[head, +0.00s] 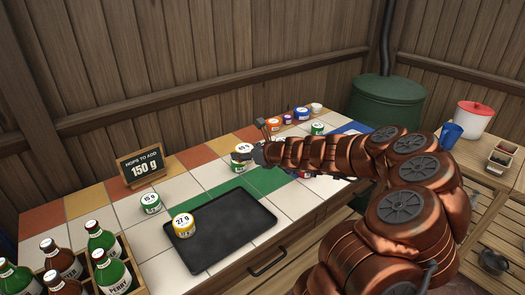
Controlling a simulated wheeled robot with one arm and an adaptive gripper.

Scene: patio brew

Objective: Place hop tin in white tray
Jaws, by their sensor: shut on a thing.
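My gripper (256,153) is at the end of my copper arm, over the middle of the tiled counter. It is shut on a hop tin (242,149) with a white lid whose number is too small to read surely. My arm partly hides the fingers. A dark tray (222,235) lies on the counter nearer to me; no tray that is clearly white shows. A yellow tin marked 27 g (184,226) stands in the dark tray's left part. A green tin marked 15 g (150,203) stands on the tiles left of the tray.
A small board (141,166) reads "Hops to add 150 g". A bottle crate (135,268) fills the front left. Several tins, one green (317,128) and one blue (302,113), stand at the counter's far end. The dark tray's middle and right are clear.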

